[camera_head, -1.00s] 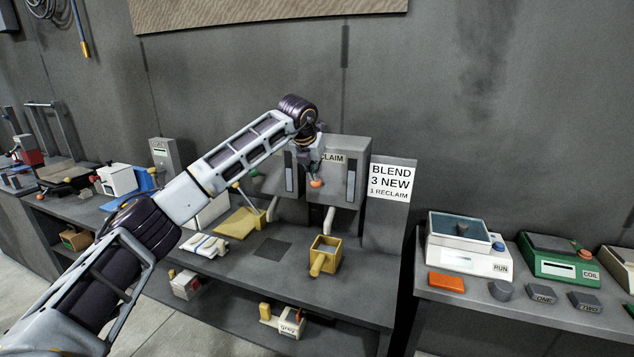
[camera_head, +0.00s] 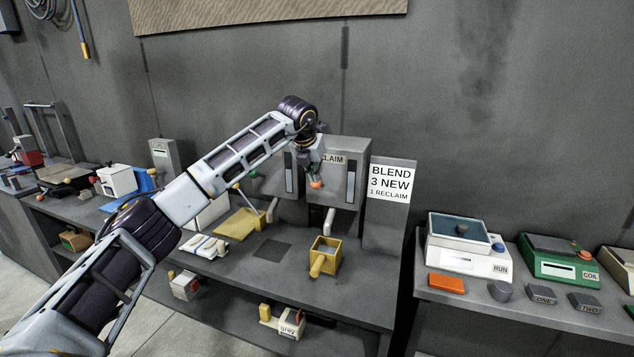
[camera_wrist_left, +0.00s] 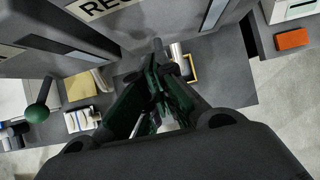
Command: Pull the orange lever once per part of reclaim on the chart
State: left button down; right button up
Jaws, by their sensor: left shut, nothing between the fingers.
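The chart (camera_head: 390,183) stands at the back right of the bench and reads "BLEND 3 NEW 1 RECLAIM". The reclaim hopper (camera_head: 350,170) is a grey box left of it, its label partly hidden by my arm. The orange lever knob (camera_head: 316,184) shows at the hopper's front, just below my left gripper (camera_head: 314,172). In the left wrist view the left gripper (camera_wrist_left: 158,75) is shut with nothing between its fingers; the orange knob is not visible there. I cannot tell whether the fingers touch the lever. My right gripper is not in view.
A yellow box with a handle (camera_head: 325,258) stands below the hopper spout (camera_head: 329,219). A green knob (camera_wrist_left: 37,113) shows at left in the left wrist view. A yellow tray (camera_head: 238,222) lies on the bench. Scales (camera_head: 468,240) stand on the right table.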

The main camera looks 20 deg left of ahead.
aim_at(315, 183)
pick_arm(q)
jog(key=shift+d+f, duration=0.1)
jog(key=shift+f, duration=0.2)
jog(key=shift+w+f+b, duration=0.25)
jog(key=shift+f+b, duration=0.55)
jog(key=shift+f, duration=0.3)
jog(key=shift+s+f+b, duration=0.25)
jog(key=shift+f+b, duration=0.3)
jog(key=shift+f, duration=0.1)
jog(key=shift+r+p, duration=2.8)
jog(key=shift+r, duration=1.6)
